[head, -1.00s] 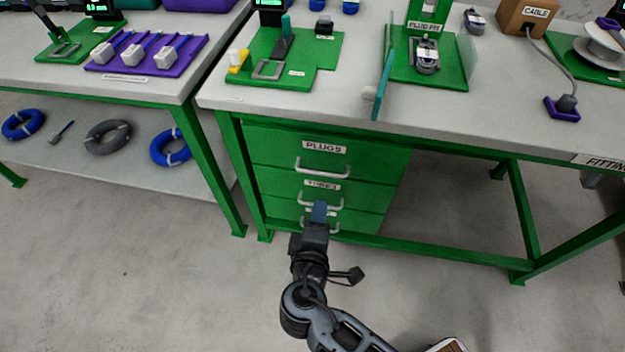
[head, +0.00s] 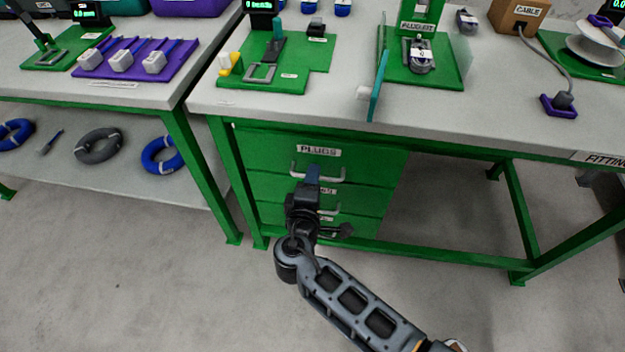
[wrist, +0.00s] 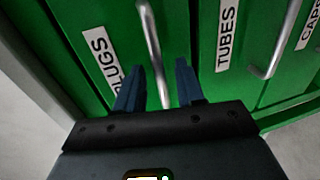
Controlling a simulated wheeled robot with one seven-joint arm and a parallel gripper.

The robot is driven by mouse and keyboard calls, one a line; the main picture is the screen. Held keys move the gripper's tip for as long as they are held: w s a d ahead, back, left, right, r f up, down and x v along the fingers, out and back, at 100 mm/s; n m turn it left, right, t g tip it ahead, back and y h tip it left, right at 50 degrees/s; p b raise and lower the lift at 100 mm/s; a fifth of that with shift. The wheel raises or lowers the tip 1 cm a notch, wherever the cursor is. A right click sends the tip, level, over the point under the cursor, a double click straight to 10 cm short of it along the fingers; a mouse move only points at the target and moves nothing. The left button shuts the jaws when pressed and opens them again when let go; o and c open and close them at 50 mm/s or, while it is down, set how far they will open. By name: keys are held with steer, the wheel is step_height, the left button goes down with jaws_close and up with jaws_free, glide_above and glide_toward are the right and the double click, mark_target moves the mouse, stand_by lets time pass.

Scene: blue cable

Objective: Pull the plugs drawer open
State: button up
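The plugs drawer (head: 265,151) is the top one of a green cabinet under the bench and is shut. Its white label reads PLUGS, and its silver handle (head: 341,180) shows beside my gripper. My gripper (head: 312,174) is in front of this drawer and hides part of the handle in the head view. In the wrist view my gripper (wrist: 159,84) has its two blue fingers apart. The handle (wrist: 150,45) runs down between the fingers there. The fingers are not visibly closed on it, and I cannot tell if they touch it.
Below is the tubes drawer, whose handle (wrist: 268,68) shows right of my gripper in the wrist view. A green bench leg (head: 232,180) stands left of the cabinet. The grey bench top (head: 330,115) overhangs the drawers. The floor in front is clear.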

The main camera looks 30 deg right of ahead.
jaws_close()
stand_by(0.3)
stand_by(0.4)
